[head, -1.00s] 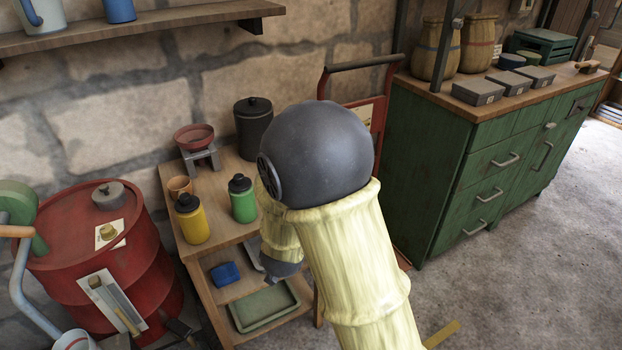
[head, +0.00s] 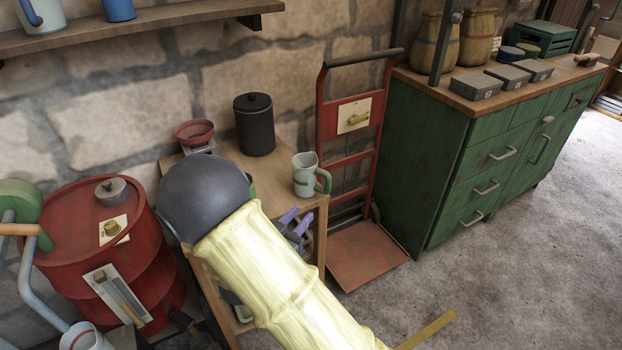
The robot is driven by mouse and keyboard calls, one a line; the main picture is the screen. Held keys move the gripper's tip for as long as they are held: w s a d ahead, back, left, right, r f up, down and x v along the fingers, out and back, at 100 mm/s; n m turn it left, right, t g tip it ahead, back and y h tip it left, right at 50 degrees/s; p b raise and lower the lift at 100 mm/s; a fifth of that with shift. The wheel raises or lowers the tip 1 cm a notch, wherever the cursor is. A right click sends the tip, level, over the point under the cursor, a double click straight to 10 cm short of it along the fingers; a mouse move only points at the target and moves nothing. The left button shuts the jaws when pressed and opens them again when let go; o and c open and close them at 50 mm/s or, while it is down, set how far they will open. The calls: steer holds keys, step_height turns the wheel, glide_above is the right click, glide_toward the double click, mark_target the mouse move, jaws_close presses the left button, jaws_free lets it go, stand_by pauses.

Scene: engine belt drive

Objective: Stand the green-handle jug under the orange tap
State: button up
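The jug (head: 305,178), pale grey-white with a green handle on its right, stands upright on the right front corner of the wooden table. My arm covers part of the gripper and the table's left side. A bar with an orange end (head: 22,229) shows at the far left; I cannot tell whether it is the orange tap.
A red barrel (head: 150,262) stands left of the table. A dark lidded canister (head: 254,128) and a red bowl (head: 195,131) are at the table's back. A red hand truck (head: 350,155) and green cabinet (head: 435,165) stand right.

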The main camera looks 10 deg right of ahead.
mark_target(327, 185)
steer(key=b+x, duration=0.1)
steer(key=x, duration=1)
steer(key=shift+f, duration=0.1)
steer(key=shift+w+d, duration=0.1)
steer(key=shift+w, duration=0.1)
steer(key=shift+w+d, duration=0.1)
steer(key=b+x, duration=0.1)
steer(key=x, duration=0.4)
steer(key=shift+w, duration=0.1)
jaws_close()
